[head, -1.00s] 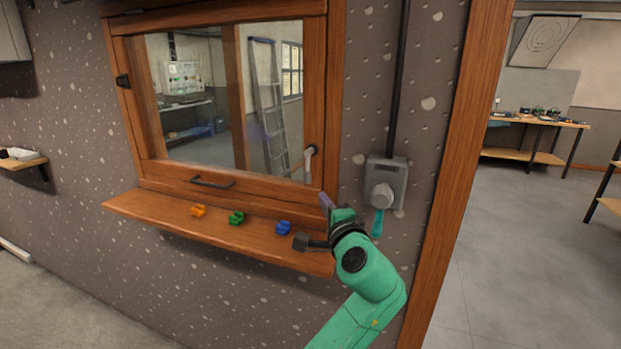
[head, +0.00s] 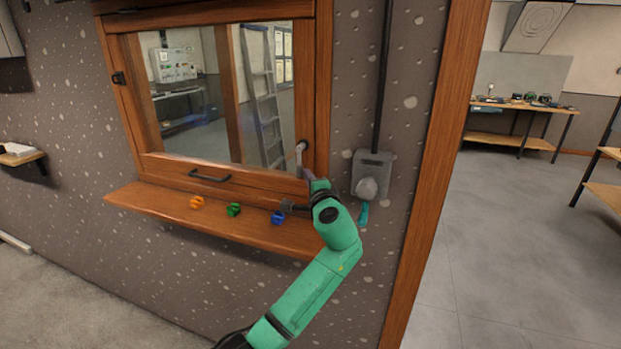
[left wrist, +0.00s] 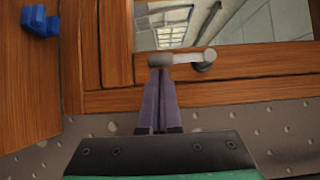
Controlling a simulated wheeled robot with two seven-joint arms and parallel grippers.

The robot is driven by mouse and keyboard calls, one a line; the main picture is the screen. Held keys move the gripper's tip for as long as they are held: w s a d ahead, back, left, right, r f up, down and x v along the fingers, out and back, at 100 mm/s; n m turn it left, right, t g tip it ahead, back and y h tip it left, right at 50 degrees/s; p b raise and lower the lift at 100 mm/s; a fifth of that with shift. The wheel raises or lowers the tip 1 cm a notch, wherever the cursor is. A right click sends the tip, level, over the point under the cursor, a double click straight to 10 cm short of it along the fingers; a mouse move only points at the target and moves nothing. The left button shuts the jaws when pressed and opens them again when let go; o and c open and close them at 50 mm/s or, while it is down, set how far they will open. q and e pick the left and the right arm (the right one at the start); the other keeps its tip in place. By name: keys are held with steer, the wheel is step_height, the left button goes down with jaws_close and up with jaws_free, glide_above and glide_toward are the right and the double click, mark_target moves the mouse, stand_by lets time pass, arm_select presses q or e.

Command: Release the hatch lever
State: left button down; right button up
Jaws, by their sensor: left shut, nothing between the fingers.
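The hatch lever (head: 300,157) is a pale grey handle on the lower right of the wooden window frame (head: 250,176). In the head view it hangs down from its dark pivot. In the left wrist view the lever (left wrist: 178,59) lies sideways across the frame, its free end just beyond my fingertips. My left gripper (head: 309,177) has purple fingers and is just below the lever. In the left wrist view the gripper (left wrist: 160,75) is shut and empty, its tips at the lever's free end; I cannot tell whether they touch. My right gripper is not in view.
Below the window is a wooden sill (head: 150,203) with orange (head: 197,202), green (head: 234,209) and blue (head: 278,217) blocks. A dark pull handle (head: 209,175) is on the lower frame.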

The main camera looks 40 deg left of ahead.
arm_select(q)
steer(key=shift+s, duration=0.1)
steer(key=shift+a+f+m+b, duration=0.1)
steer(key=shift+f+m+b, duration=0.05)
steer(key=shift+m+b, duration=0.2)
steer(key=shift+a+b, duration=0.15)
steer(key=shift+b, duration=0.2)
steer(key=shift+s+a+f+m+t+y+b, duration=0.3)
steer(key=shift+a+m+t+y+b, duration=0.25)
steer(key=shift+m+b, duration=0.4)
steer(key=s+a+r+m+t+h+b, duration=0.1)
steer(key=a+r+m+t+h+b, duration=0.1)
steer(key=m+b, duration=0.6)
steer(key=s+a+r+m+t+h+b, duration=0.1)
steer(key=a+m+t+h+b, duration=0.3)
steer(key=m+t+b, duration=0.4)
steer(key=shift+s+a+r+m+t+b, duration=0.35)
steer(key=shift+a+r+m+t, duration=0.4)
steer(key=shift+m, duration=1.45)
steer(key=shift+a+f, duration=0.1)
steer(key=shift+a, duration=0.05)
